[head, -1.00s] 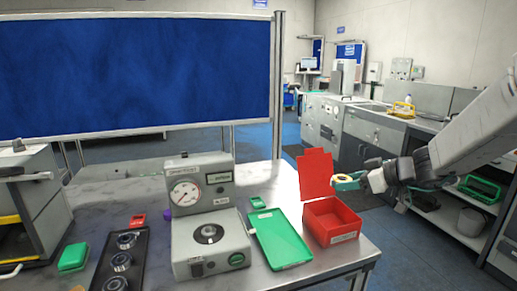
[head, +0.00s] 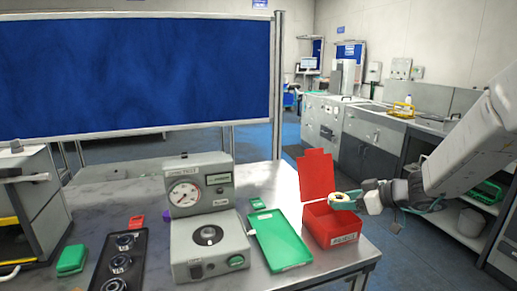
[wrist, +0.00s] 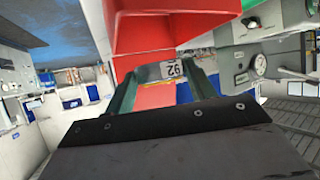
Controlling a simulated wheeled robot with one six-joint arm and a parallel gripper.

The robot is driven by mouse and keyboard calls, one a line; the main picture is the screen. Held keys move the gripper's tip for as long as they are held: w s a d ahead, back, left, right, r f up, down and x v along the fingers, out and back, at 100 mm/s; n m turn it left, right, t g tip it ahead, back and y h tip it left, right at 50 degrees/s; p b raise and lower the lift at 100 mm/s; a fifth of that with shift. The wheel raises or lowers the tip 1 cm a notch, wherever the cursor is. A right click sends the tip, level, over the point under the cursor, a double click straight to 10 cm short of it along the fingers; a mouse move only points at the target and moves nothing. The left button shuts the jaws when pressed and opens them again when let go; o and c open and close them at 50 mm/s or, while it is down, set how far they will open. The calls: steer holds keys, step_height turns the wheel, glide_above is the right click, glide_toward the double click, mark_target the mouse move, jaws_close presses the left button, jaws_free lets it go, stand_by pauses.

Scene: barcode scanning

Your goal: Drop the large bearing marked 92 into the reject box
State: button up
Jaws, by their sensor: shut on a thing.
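My gripper (head: 343,200) is shut on the large bearing (head: 340,196). In the head view it holds the bearing just above the opening of the red reject box (head: 320,230), near its right side. In the wrist view the bearing (wrist: 172,73) sits between the green fingers, and its label reads 92. The red box (wrist: 150,35) fills the area beyond the fingers there. The box's tall red back panel (head: 316,175) stands upright behind the opening.
A green tray (head: 280,240) lies just left of the box. A grey gauge unit with a dial (head: 207,240) stands left of it. A black tray (head: 130,245) with several round parts and a green block (head: 71,260) are at the left. The table's right edge is close to the box.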

steer(key=o, duration=1.2)
steer(key=shift+o, duration=0.2)
steer(key=shift+r, duration=0.1)
steer(key=v, duration=0.7)
steer(key=shift+s+d, duration=0.25)
steer(key=shift+r, duration=0.1)
